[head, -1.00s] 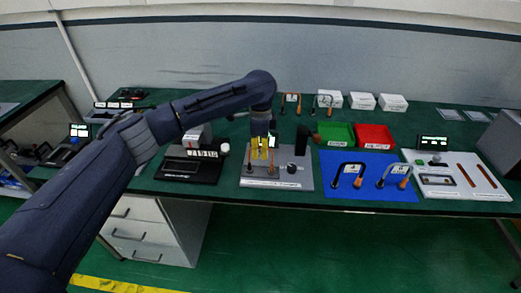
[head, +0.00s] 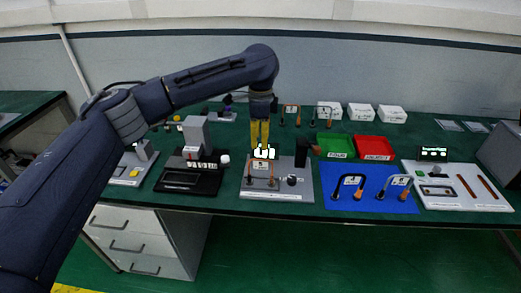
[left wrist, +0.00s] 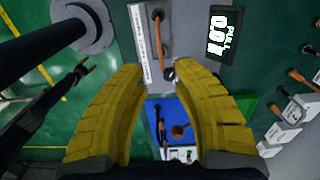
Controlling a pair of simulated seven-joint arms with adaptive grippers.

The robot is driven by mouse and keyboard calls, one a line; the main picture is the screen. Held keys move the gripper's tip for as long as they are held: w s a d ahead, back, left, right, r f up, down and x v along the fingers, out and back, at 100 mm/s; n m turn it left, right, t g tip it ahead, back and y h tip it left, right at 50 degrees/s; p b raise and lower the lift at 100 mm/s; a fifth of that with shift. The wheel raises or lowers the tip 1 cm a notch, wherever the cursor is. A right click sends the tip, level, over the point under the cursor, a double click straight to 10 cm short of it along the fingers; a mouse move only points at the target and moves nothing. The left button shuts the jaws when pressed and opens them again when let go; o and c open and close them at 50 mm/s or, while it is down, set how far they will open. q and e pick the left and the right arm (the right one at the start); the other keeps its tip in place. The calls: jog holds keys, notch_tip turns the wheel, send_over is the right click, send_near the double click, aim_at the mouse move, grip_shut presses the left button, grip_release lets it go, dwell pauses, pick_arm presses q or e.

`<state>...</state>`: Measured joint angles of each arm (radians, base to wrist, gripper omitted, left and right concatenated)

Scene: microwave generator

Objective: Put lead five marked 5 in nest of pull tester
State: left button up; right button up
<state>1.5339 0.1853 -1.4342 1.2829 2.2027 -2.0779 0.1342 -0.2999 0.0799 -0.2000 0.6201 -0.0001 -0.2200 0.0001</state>
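My left gripper (head: 260,144) is open and empty, pointing down above the pull tester (head: 300,186), a grey plate with a lit display (head: 264,152). The tester display (left wrist: 222,35) shows there with zeros. A small dark arm tip, likely my right gripper (left wrist: 84,68), is at the left.
A black-and-grey press (head: 190,180) is left of the tester. More leads and white boxes (head: 361,112) line the back.

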pick_arm(q)
jog(key=shift+r, duration=1.3)
